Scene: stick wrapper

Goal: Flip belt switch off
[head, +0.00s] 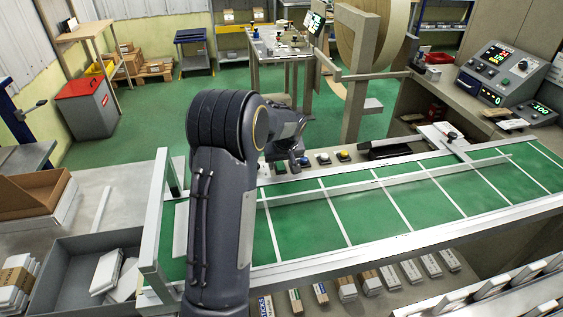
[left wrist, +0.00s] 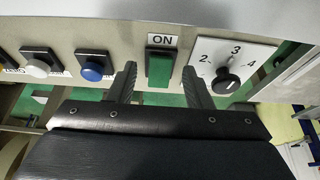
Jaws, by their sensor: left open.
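The belt switch (left wrist: 160,68) is a green rocker in a dark frame under an "ON" label, in the middle of the left wrist view. My left gripper (left wrist: 160,85) is open, with one finger on each side of the switch in that picture. I cannot tell whether the fingers touch the panel. In the head view my left arm reaches over the green belt (head: 340,215), and its gripper (head: 297,160) is at the far side of the belt, partly hidden by the arm. The switch is hidden in the head view. My right gripper is not in view.
A numbered dial (left wrist: 228,80) sits right of the switch in the left wrist view. A blue button (left wrist: 92,70) and a white button (left wrist: 37,69) sit to its left. In the head view a grey bin (head: 75,270) stands at the left and a control box (head: 503,72) at the right.

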